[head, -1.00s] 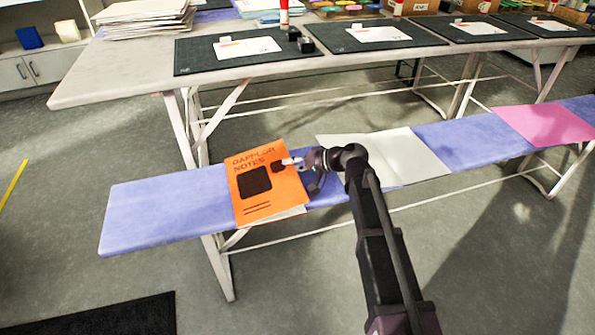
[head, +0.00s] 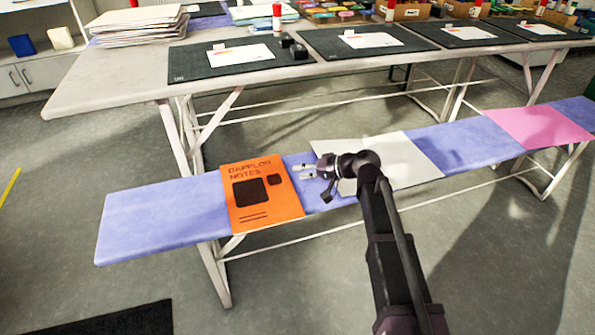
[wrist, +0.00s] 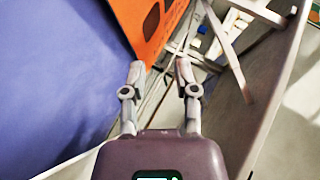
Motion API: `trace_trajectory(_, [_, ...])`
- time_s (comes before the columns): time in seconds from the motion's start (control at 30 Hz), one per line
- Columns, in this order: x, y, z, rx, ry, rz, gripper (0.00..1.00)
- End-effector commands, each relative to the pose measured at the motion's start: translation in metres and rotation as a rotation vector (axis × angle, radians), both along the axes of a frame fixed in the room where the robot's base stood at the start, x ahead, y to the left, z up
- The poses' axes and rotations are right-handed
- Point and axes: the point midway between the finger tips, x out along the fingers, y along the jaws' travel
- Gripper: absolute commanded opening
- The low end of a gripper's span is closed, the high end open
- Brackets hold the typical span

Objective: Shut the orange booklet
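The orange booklet (head: 262,212) lies on the blue bench top (head: 160,215) with its titled front cover facing up. The cover looks flat, and no white pages show at its edges in the head view. A corner of it also shows at the top of the wrist view (wrist: 140,22). My gripper (head: 304,171) is just right of the booklet's right edge, apart from it. In the wrist view the two fingertips (wrist: 159,67) are spread with an empty gap between them.
White sheets (head: 410,165) lie on the bench behind my gripper, and a pink sheet (head: 540,127) lies farther right. A long table (head: 110,80) with black mats (head: 205,70) stands behind the bench. The bench's left end is clear.

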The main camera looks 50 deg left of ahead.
Motion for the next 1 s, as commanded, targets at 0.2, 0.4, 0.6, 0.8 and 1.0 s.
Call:
trace_trajectory(0.2, [0.006,-0.009,0.002,0.0,0.0,0.0,0.39])
trace_trajectory(0.4, [0.013,-0.017,0.004,-0.001,0.001,0.0,0.39])
trace_trajectory(0.6, [0.018,-0.024,0.005,-0.001,0.001,0.0,0.39])
trace_trajectory(0.8, [0.025,-0.032,0.007,-0.001,0.001,0.0,0.39])
trace_trajectory(1.0, [0.03,-0.039,0.008,0.0,0.0,0.0,0.39])
